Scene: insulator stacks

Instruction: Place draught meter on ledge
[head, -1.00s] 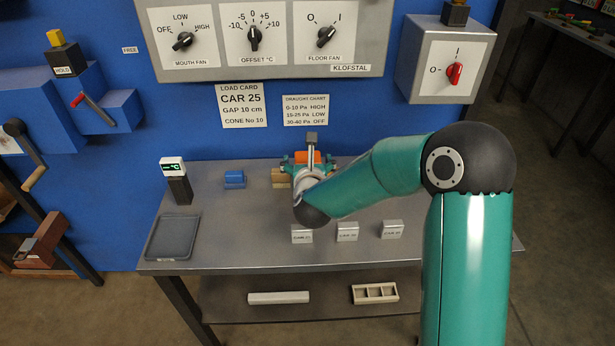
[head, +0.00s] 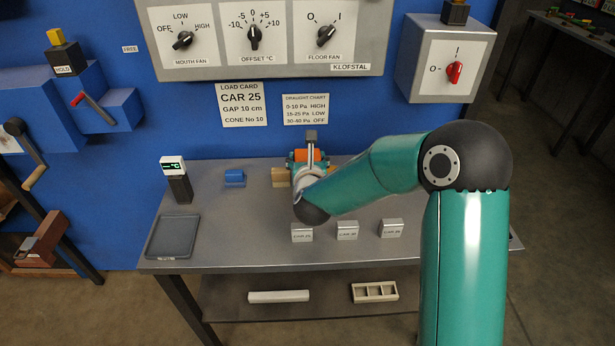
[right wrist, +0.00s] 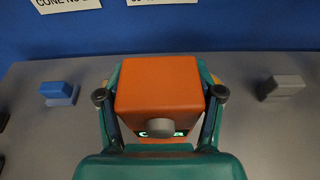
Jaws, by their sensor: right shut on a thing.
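The draught meter, an orange box (head: 299,156), is at the back of the grey bench, partly behind my right arm in the head view. In the right wrist view the orange box (right wrist: 157,80) fills the middle, with a grey round knob and a green-lit display low on its near face. My right gripper (head: 308,166) is shut on it, one finger on each side, as the right wrist view (right wrist: 160,98) shows. Its underside is hidden, so I cannot tell whether it touches the bench. I cannot pick out a ledge for certain. My left gripper is not in view.
The grey bench (head: 225,220) holds a tan block (head: 280,178), a blue block (head: 235,177), a display on a dark post (head: 180,188), a dark tray (head: 173,238) and three labelled grey blocks (head: 347,231). A blue wall (head: 180,120) stands behind. The middle left of the bench is clear.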

